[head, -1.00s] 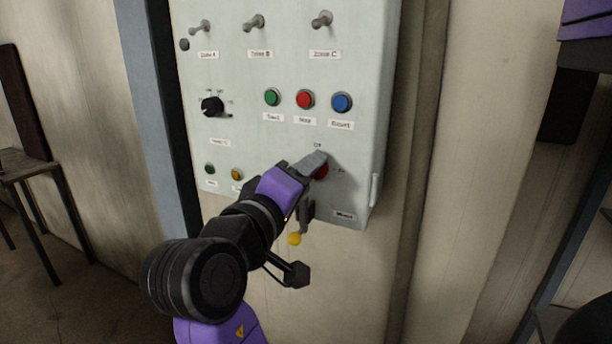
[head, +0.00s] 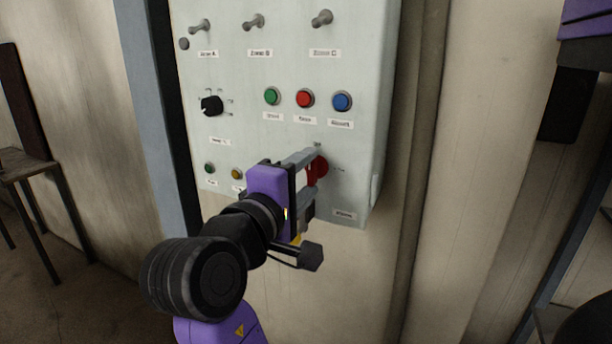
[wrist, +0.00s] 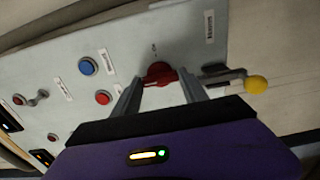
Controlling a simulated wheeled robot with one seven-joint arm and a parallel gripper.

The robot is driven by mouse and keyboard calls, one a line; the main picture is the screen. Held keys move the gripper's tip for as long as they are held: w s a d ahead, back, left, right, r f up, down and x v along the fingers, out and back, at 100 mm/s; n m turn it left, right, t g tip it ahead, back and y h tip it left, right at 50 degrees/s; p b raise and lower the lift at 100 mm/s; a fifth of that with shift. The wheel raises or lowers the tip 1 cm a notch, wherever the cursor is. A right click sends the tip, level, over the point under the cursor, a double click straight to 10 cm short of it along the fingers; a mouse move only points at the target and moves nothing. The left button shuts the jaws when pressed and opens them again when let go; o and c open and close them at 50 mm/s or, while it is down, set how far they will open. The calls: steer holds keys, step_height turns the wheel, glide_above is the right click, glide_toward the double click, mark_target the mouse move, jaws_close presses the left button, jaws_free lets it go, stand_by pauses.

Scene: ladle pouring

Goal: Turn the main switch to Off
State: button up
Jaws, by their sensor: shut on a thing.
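The red main switch (head: 320,168) is a rotary knob at the lower right of the pale control panel (head: 270,135). Small marks sit above it and to its right, too blurred to read. My gripper (head: 308,165) reaches it from the lower left and is shut on its handle. In the wrist view the red switch (wrist: 160,73) sits between the two grey fingertips (wrist: 160,85), one on each side. The fingers partly hide the handle in the head view, so its exact angle is hard to tell.
Green (head: 272,96), red (head: 305,98) and blue (head: 342,101) buttons sit above the switch, with a black selector (head: 212,105) at left and toggle levers along the top. A yellow ball-ended lever (wrist: 256,84) is close beside the fingers. A stool (head: 25,165) stands far left.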

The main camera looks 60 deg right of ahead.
steer(key=o, duration=1.4)
steer(key=shift+a, duration=0.15)
steer(key=a+b, duration=0.2)
steer(key=a, duration=0.5)
steer(key=shift+s+a, duration=0.1)
steer(key=shift+a, duration=0.2)
